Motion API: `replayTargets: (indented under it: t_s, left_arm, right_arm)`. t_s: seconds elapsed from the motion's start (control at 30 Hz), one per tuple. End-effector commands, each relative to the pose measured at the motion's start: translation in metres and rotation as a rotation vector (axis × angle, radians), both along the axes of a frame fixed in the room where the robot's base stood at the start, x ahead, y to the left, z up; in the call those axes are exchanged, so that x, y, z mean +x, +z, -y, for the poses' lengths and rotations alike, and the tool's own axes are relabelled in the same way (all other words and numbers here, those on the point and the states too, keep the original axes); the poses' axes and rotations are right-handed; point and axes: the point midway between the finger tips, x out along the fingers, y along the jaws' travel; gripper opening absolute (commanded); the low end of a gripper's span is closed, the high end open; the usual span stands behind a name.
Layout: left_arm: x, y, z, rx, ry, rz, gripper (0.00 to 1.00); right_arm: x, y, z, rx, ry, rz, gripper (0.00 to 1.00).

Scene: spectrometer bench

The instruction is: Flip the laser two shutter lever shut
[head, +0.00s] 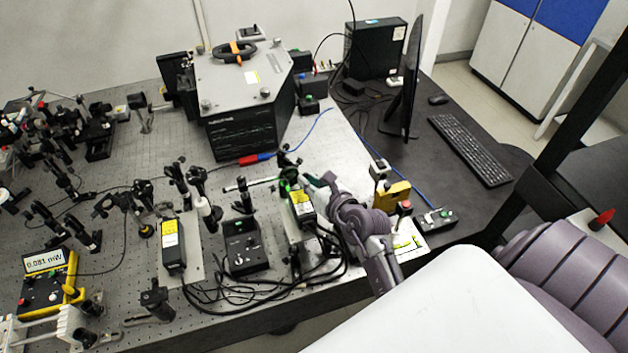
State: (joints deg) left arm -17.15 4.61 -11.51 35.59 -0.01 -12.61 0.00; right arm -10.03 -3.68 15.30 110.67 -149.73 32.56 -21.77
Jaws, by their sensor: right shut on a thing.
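A second laser box with a yellow label (173,247) stands further left. No laser number is readable. My right gripper (316,181) reaches in from the right and is shut at the back end of the right laser box. It is shut on a small part there, apparently the shutter lever; the fingers hide it, and its position cannot be told. My left gripper is not in view.
Black cables (265,295) loop along the bench's front edge. A black control box (243,246) stands left of the right laser. A yellow block (391,195) and a small button box (435,219) are right of my gripper. A large spectrometer housing (242,90) stands behind.

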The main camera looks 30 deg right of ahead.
Motion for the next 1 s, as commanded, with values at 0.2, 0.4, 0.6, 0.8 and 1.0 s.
replayTargets:
  t_s: [0.2,0.4,0.6,0.8,1.0]
  left_arm:
    - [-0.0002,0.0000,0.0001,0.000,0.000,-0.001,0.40]
    - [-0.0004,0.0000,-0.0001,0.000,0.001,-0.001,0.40]
    - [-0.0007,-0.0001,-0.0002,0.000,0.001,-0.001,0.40]
    - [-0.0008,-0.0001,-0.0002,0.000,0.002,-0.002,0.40]
    - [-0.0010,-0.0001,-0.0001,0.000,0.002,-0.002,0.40]
  right_arm:
    - [0.0015,0.0011,-0.0063,-0.112,0.000,-0.028,0.00]
    - [0.0021,0.0013,-0.0090,-0.169,0.001,-0.041,0.00]
    - [0.0022,0.0013,-0.0097,-0.189,0.002,-0.045,0.00]
    - [0.0023,0.0013,-0.0098,-0.190,0.002,-0.045,0.00]
    - [0.0023,0.0012,-0.0099,-0.189,0.002,-0.045,0.27]
